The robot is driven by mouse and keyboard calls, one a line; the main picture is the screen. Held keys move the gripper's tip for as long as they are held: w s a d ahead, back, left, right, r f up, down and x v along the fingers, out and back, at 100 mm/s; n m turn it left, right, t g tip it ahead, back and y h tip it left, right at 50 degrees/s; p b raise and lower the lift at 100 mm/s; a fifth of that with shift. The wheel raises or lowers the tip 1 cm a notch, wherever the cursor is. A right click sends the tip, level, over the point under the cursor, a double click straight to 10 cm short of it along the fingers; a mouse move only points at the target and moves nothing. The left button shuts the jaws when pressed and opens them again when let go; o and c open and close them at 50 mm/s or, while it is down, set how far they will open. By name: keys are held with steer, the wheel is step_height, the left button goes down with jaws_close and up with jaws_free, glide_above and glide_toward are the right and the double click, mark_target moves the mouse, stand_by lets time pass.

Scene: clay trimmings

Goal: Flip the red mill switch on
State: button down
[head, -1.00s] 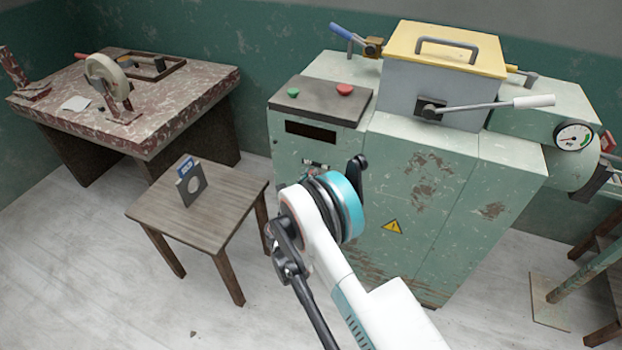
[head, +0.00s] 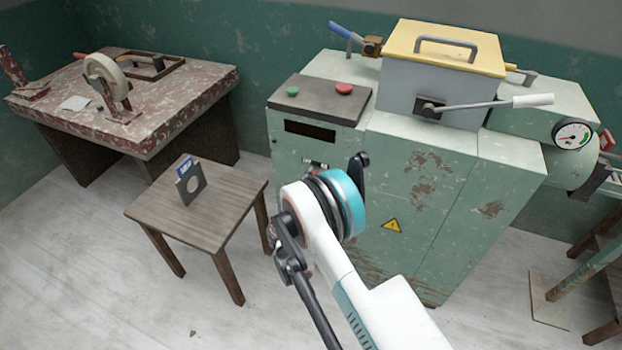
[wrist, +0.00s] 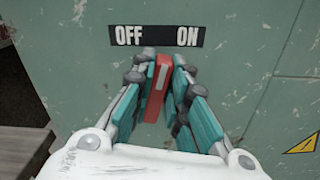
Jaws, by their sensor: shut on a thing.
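The red mill switch (wrist: 156,88) is a narrow red lever with a pale stripe on the green mill cabinet (head: 400,190). It shows in the wrist view below a black label (wrist: 158,35) reading OFF at left and ON at right. Its upper end lies below the gap between the two words, leaning slightly right. My gripper (wrist: 160,72) is shut on the switch, with a teal and grey finger on each side. In the head view my wrist hides most of the gripper and the switch.
The cabinet top carries a dark panel with a green button (head: 293,91) and a red button (head: 344,88), and a grey box with a yellow lid (head: 440,45) and lever. A small wooden table (head: 225,200) stands left of my arm, and a worn workbench (head: 170,115) stands behind it.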

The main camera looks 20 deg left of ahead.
mark_target(319, 152)
steer(key=m, duration=0.4)
steer(key=d+m, duration=0.1)
steer(key=m, duration=0.1)
steer(key=shift+s+f, duration=0.1)
steer(key=shift+f, duration=0.2)
steer(key=shift+m, duration=0.4)
steer(key=c, duration=1.6)
jaws_free()
steer(key=shift+o, duration=0.2)
steer(key=shift+r, duration=0.1)
step_height(319, 152, up, 10)
steer(key=shift+f, duration=0.1)
